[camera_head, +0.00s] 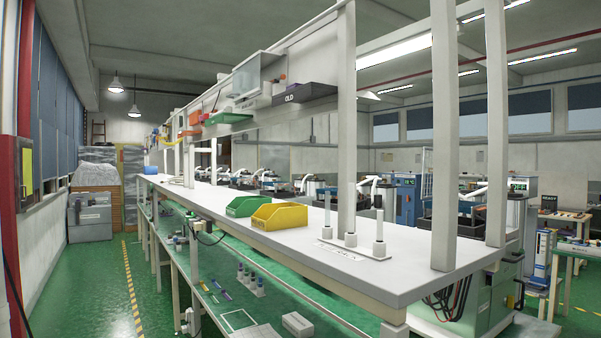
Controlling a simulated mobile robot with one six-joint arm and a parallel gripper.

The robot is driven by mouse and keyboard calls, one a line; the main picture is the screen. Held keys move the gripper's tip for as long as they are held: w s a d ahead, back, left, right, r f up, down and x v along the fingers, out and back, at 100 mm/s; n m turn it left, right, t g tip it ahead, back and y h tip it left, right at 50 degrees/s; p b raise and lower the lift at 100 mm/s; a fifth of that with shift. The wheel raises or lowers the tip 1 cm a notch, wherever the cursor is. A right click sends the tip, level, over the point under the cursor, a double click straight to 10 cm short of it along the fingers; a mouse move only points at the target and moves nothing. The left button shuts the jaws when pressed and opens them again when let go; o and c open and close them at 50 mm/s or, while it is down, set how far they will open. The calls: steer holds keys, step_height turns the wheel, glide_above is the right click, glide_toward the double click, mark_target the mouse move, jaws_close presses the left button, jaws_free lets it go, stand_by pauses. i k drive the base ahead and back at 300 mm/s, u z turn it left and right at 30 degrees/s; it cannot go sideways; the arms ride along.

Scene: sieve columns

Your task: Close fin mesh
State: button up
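I cannot pick out a part that is clearly the fin mesh. Similar small upright posts (250,282) stand on the green lower shelf, too small to make out any mesh. My gripper is not in view.
A long white bench (300,250) runs into the distance, with green (244,206) and yellow (279,217) bins. A grey upright (444,130) rises at its near end. A grey box (297,325) lies on the lower shelf (275,309). The green floor aisle (100,285) at left looks clear.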

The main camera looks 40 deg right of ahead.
mark_target(430, 172)
steer(key=i, duration=3.65)
steer(key=u, duration=5.15)
steer(key=i, duration=0.1)
steer(key=u, duration=2.2)
